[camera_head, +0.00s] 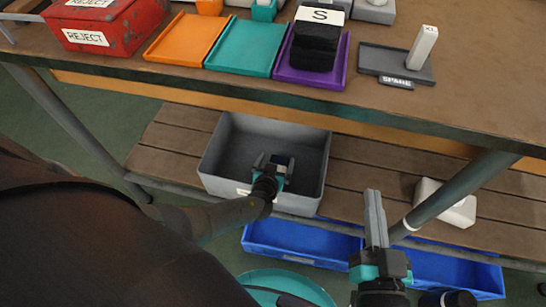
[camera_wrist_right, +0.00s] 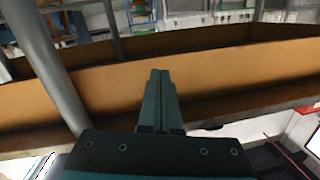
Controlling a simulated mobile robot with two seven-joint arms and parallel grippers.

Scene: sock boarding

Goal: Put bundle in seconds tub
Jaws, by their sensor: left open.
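A grey tub (camera_head: 225,150) stands on the slatted lower shelf. Its front label is mostly hidden by my left arm, so I cannot read it. My left gripper (camera_head: 276,164) is open and reaches into the tub. A small dark patch at its fingers may be a bundle, but I cannot tell. A stacked black bundle (camera_head: 314,50) with a white S card on top sits on the purple tray (camera_head: 283,72) on the tabletop. My right gripper (camera_head: 375,205) is shut and empty, in front of the table; its closed fingers also show in the right wrist view (camera_wrist_right: 158,98).
A red REJECT bin (camera_head: 120,35), orange tray (camera_head: 183,40), teal tray (camera_head: 243,45) and grey SPARE tray (camera_head: 370,62) line the table. Blue crates (camera_head: 300,242) lie below the shelf. A table leg (camera_head: 460,190) stands beside a white object (camera_head: 430,190) at right.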

